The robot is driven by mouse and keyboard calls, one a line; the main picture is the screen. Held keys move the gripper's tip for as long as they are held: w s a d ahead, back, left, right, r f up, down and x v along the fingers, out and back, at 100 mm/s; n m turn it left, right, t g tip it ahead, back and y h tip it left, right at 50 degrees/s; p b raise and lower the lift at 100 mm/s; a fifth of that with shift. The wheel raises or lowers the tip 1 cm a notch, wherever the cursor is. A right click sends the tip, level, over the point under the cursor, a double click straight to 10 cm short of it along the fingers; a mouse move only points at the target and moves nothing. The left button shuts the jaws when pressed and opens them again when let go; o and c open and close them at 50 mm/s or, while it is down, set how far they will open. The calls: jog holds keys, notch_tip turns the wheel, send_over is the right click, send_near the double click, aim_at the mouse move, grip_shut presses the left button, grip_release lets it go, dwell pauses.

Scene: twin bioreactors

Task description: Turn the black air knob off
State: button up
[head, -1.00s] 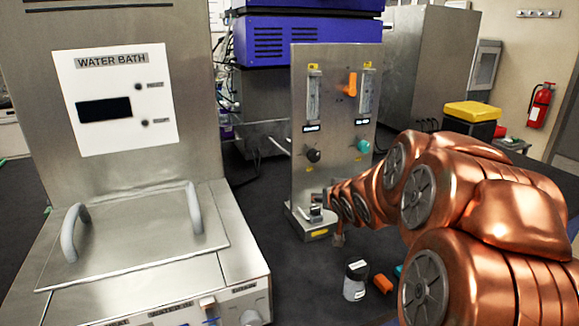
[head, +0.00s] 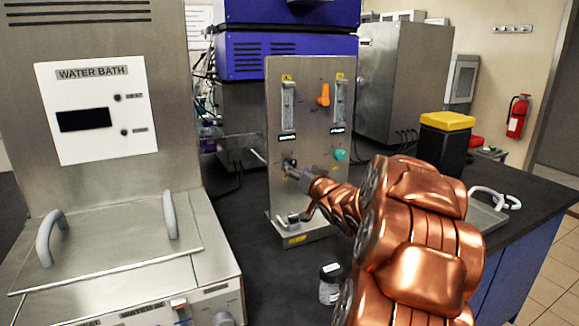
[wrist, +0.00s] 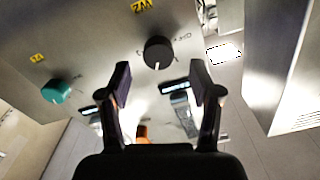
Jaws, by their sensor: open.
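The black air knob (wrist: 158,52) is on the metal panel in the wrist view. Its pale pointer line faces down toward my gripper. My gripper (wrist: 160,76) is open and empty, one finger to each side of the knob's line. The knob shows just beyond the fingertips and I see no contact. In the head view my gripper (head: 290,168) is close to the front of the upright panel (head: 308,70), at its lower left, and covers the black knob.
A green knob (head: 340,155) sits right of my gripper on the panel; it also shows in the wrist view (wrist: 56,91). An orange knob (head: 323,95) is above, between two flow tubes. The water bath (head: 105,240) stands left. A small jar (head: 330,284) stands in front.

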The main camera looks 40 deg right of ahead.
jog(key=shift+x, duration=2.3)
jog(key=shift+c, duration=0.3)
jog(key=c, duration=1)
jog(key=shift+a, duration=0.1)
jog(key=shift+c, duration=0.4)
